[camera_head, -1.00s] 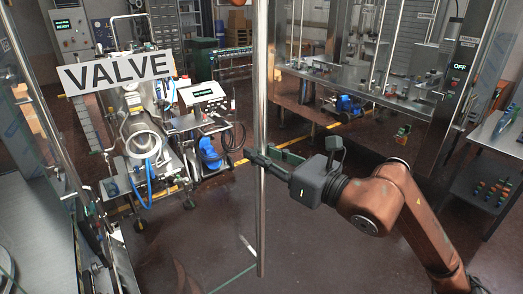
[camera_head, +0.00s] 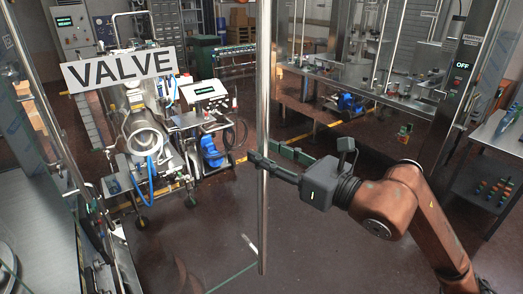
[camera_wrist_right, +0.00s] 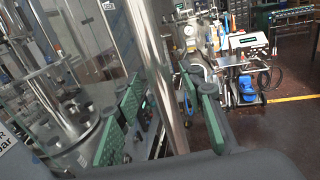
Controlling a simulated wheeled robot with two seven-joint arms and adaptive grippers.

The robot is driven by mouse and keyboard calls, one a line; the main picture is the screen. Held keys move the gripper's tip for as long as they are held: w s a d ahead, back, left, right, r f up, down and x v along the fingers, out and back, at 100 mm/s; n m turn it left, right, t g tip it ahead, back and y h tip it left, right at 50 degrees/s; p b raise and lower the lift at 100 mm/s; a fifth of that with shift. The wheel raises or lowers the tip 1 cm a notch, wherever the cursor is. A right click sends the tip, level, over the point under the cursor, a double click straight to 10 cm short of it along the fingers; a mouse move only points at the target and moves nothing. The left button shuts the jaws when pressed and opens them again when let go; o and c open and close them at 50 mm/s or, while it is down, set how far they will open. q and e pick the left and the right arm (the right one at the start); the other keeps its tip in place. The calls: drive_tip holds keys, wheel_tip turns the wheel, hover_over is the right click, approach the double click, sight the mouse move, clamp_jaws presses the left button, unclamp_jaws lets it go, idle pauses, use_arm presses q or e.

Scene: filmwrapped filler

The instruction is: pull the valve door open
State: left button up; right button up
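The valve door is a clear glass panel with a black-on-white VALVE sign (camera_head: 119,70) on it. A long upright steel bar (camera_head: 263,105) runs along its right side, and a thin glass edge leads from its foot to the lower left. My right gripper (camera_head: 275,158) is at the bar, one finger in front of it and the other behind. In the right wrist view the bar (camera_wrist_right: 158,65) passes between the two green-padded fingers (camera_wrist_right: 166,100), with a gap on each side. The gripper is open around the bar. My left gripper is out of view.
A wheeled machine (camera_head: 143,135) with hoses and a cart with a screen (camera_head: 203,91) stand behind the glass. A steel workbench (camera_head: 365,88) and a panel reading OFF (camera_head: 461,66) are at the right. The dark red floor (camera_head: 330,240) around my right arm is clear.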

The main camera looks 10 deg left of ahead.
drive_tip(key=v, duration=1)
